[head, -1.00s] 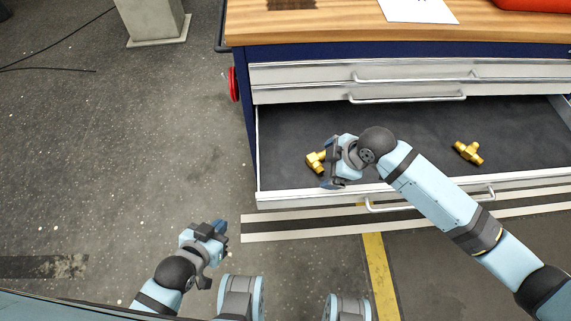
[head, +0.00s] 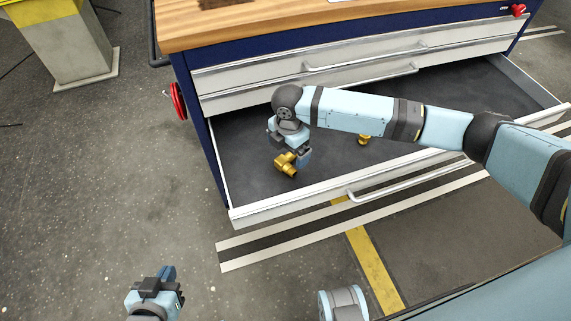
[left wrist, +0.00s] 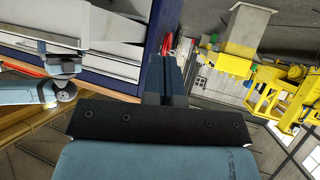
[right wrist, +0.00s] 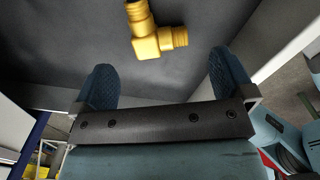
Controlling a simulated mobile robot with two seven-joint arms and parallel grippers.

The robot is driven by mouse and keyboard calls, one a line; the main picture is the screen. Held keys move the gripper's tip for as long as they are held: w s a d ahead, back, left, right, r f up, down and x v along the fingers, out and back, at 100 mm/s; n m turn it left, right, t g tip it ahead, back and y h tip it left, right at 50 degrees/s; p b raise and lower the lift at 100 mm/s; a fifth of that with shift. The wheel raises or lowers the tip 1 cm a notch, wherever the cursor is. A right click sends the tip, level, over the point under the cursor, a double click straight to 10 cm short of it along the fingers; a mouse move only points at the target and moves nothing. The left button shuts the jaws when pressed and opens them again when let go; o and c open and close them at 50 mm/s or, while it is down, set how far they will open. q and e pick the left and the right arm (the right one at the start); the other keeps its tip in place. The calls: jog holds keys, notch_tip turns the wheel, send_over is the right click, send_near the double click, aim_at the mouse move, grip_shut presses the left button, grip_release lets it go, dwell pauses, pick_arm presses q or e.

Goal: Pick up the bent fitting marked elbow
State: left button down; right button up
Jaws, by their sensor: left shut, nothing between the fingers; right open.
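A gold-coloured bent fitting (head: 286,164) lies on the dark floor of the open drawer, near its front left part. In the right wrist view the fitting (right wrist: 150,34) lies just beyond my fingertips, one end out to the right and the other cut off by the top edge. No marking is readable. My right gripper (head: 291,152) is open and empty, over the drawer close beside the fitting; its fingers spread wide in the right wrist view (right wrist: 162,68). My left gripper (head: 167,273) is shut and empty, low over the floor left of the drawer.
A second gold fitting (head: 364,140) lies farther right in the drawer, partly hidden by my right arm. The drawer's front wall (head: 290,201) stands close in front of the fitting. Shut drawers and a wooden worktop (head: 260,25) are behind.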

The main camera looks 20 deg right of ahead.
aim_at(288, 163)
jog(key=shift+w+f+b, duration=0.1)
jog(key=shift+f+b, duration=0.7)
jog(key=shift+f, duration=2.4)
jog(key=c, duration=1.1)
